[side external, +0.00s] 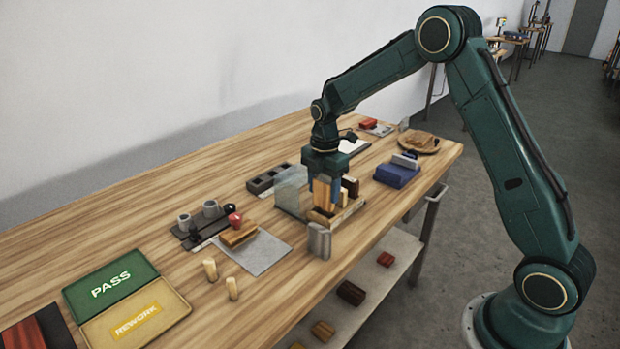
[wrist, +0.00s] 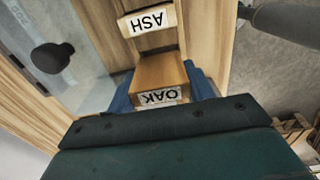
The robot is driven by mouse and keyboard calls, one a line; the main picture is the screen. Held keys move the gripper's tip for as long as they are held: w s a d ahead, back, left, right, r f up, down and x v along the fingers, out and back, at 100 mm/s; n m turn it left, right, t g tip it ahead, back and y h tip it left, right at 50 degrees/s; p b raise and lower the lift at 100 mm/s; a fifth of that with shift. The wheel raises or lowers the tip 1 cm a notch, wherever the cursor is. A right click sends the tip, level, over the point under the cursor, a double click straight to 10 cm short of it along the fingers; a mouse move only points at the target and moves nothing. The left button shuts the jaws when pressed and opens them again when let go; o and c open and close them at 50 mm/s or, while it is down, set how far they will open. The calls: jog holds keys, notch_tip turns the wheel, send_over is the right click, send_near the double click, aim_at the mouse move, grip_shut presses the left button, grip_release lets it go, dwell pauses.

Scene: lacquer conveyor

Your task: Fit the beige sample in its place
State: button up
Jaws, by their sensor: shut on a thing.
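My gripper (side external: 323,183) points down over the wooden rack (side external: 345,214) and is shut on a tan-beige wood sample (side external: 322,194). In the wrist view the sample (wrist: 160,72) stands between my blue fingers, with a label reading OAK at its near end. A pale strip labelled ASH (wrist: 149,21) lies just beyond it, apart from the sample. The sample appears upright; its lower end is close to the rack, and I cannot tell whether it touches or is seated. A dark red piece (side external: 350,187) stands just right of my gripper.
A clear panel (side external: 291,189) stands at the rack's left, and a grey metal piece (side external: 319,241) at its front. A blue block (side external: 397,175) lies to the right. PASS (side external: 110,283) and REWORK (side external: 137,318) trays lie front left. The wood between them and the rear wall is free.

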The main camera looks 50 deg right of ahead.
aim_at(323, 207)
jog(key=shift+f, duration=0.25)
jog(key=shift+f, duration=2)
jog(key=shift+f, duration=0.1)
jog(key=o, duration=0.7)
notch_tip(323, 207, up, 12)
jog(key=shift+r, duration=0.1)
